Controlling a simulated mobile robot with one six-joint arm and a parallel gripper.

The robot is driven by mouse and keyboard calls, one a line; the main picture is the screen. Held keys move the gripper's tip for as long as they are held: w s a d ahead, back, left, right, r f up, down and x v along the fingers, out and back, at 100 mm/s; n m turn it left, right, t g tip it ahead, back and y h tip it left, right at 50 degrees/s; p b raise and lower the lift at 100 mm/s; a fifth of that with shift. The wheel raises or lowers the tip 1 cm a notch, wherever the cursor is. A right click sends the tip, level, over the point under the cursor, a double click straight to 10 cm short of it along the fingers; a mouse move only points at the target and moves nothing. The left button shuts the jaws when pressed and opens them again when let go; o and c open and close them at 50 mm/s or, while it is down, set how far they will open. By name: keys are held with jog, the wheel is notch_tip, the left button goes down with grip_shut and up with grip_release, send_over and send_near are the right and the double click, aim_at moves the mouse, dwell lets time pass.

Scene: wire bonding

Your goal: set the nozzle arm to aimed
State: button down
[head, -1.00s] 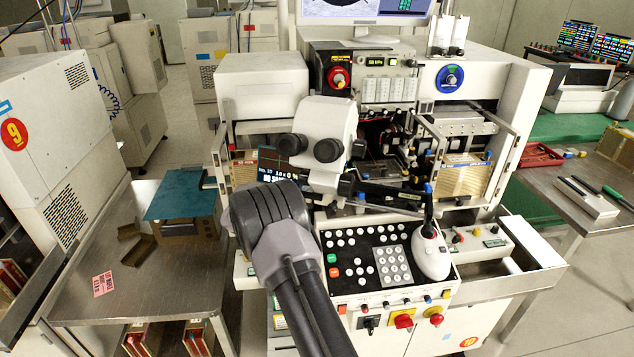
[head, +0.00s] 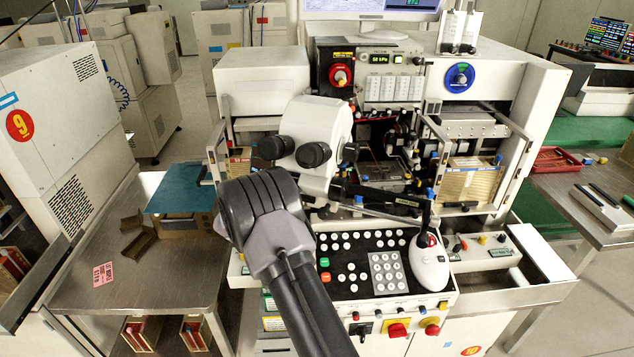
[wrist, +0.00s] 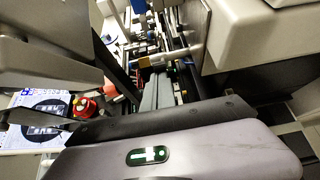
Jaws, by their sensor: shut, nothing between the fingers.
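My gripper (wrist: 160,82) shows in the wrist view as two narrow grey fingers side by side, shut and empty, beyond the pale body with a green light. A pale rod with a yellow and blue end (wrist: 150,62) lies just beyond the fingertips; I cannot tell whether they touch, or whether this is the nozzle arm. In the head view my dark arm rises in front of the bonding machine (head: 262,75), and the microscope head (head: 318,118) hides my fingers. A dark slanting bar (head: 390,200) lies below the work area; its role is unclear.
The button panel (head: 350,262) and white joystick (head: 430,268) stand close at front right of my arm. A wire-filled magazine (head: 470,180) is at the right. A steel table (head: 100,275) with a blue sheet (head: 182,192) is at left. Little free room surrounds the microscope.

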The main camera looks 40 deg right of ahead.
jog(key=shift+s+a, duration=0.25)
jog(key=shift+s, duration=0.75)
dwell(0.5)
